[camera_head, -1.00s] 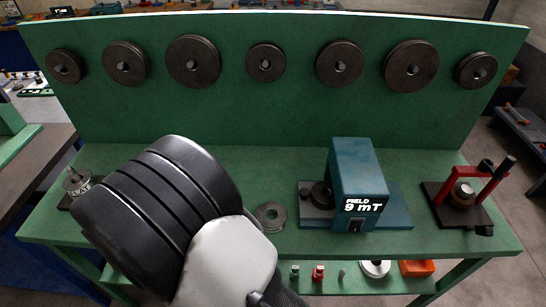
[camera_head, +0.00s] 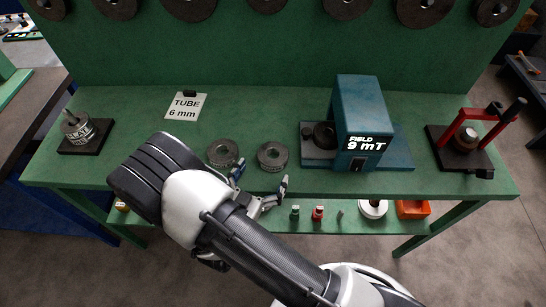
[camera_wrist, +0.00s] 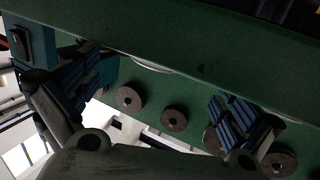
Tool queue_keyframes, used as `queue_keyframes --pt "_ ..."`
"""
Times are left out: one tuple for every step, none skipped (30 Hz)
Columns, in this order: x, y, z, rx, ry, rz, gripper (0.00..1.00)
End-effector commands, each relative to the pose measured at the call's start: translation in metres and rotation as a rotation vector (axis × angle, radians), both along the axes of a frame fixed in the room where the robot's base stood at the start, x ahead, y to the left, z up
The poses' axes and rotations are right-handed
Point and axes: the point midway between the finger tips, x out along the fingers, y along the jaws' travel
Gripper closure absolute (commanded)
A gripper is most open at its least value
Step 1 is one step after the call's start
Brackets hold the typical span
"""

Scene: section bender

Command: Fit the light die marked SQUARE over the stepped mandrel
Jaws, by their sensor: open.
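Two grey ring dies lie flat on the green bench: a left ring (camera_head: 222,152) and a right ring (camera_head: 272,156). I cannot read a SQUARE marking on either. At the far left a narrow post, perhaps the stepped mandrel, rises from a black base (camera_head: 84,143) through a grey die (camera_head: 77,130) whose lettering looks like FLAT. My gripper (camera_head: 262,182) is open and empty, at the bench's front edge beside the two rings, with no clear contact. In the wrist view both blue-padded fingers (camera_wrist: 150,108) are spread wide with nothing held between them.
A blue field meter (camera_head: 357,115) reading 9 mT stands right of the rings. A red-framed fixture (camera_head: 468,140) is at the far right. The lower shelf holds small parts and an orange bin (camera_head: 412,209). Discs hang on the backboard.

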Motion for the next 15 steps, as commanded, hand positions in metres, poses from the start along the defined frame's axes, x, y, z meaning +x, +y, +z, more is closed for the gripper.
queue_keyframes --pt "0.008 -0.004 -0.001 0.002 -0.001 -0.004 0.0" --pt "0.011 -0.006 -0.001 0.002 0.0 -0.004 0.0" --pt "0.015 -0.007 -0.001 0.002 0.0 -0.002 0.0" --pt "0.017 -0.008 -0.002 0.002 0.0 -0.002 0.0" --pt "0.019 -0.009 -0.001 0.001 0.001 -0.002 0.0" --pt "0.02 -0.009 -0.001 0.001 0.0 0.0 0.0" --pt "0.021 -0.009 -0.001 0.001 0.0 0.0 0.0" --pt "0.023 -0.01 -0.001 0.001 0.0 0.0 0.0" --pt "0.026 -0.011 -0.002 0.001 0.001 -0.001 0.0" --pt "0.03 -0.013 -0.002 0.001 0.001 -0.003 0.0" --pt "0.034 -0.014 -0.002 0.002 0.0 -0.003 0.0" --pt "0.04 -0.017 -0.002 0.003 -0.001 -0.004 0.0" --pt "0.045 -0.018 -0.002 0.004 -0.001 -0.004 0.0" --pt "0.049 -0.02 -0.002 0.003 -0.002 -0.004 0.0" --pt "0.055 -0.022 -0.002 0.003 -0.001 -0.004 0.0"
